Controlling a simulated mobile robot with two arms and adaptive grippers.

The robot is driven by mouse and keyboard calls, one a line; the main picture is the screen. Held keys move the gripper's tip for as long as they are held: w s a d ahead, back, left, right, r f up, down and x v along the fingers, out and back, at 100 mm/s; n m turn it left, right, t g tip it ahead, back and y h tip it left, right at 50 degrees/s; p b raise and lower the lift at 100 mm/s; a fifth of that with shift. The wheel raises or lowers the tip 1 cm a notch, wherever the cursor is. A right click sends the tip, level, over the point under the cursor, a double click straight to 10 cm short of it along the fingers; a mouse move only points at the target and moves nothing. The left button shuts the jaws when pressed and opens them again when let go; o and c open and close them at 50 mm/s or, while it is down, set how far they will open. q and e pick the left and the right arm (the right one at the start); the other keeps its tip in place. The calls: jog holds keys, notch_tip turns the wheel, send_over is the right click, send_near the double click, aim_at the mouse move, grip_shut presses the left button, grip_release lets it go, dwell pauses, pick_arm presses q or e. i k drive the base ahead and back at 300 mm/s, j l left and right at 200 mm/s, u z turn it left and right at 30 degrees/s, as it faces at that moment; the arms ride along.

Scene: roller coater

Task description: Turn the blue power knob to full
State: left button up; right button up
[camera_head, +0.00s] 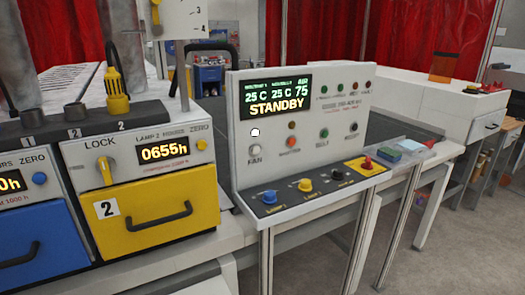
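A blue knob (269,197) sits at the left end of the dark sloping ledge of the white control panel (246,113). A small label in front of it is too small to read with certainty, and its pointer direction is hard to tell. To its right on the same ledge are a yellow knob (305,185), a black knob (338,174) and a red button on a yellow base (367,163). The panel's display (276,97) reads STANDBY, with 25 C, 25 C and 75 above. Neither gripper shows in the head view.
Left of the panel stands a lamp unit with a yellow drawer (160,212), a blue drawer (38,262) and another blue knob (39,178). A white bench (430,95) is at the right; grey floor (480,235) is clear at lower right.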

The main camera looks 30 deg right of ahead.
aim_at(270, 197)
jog(key=z, duration=1.25)
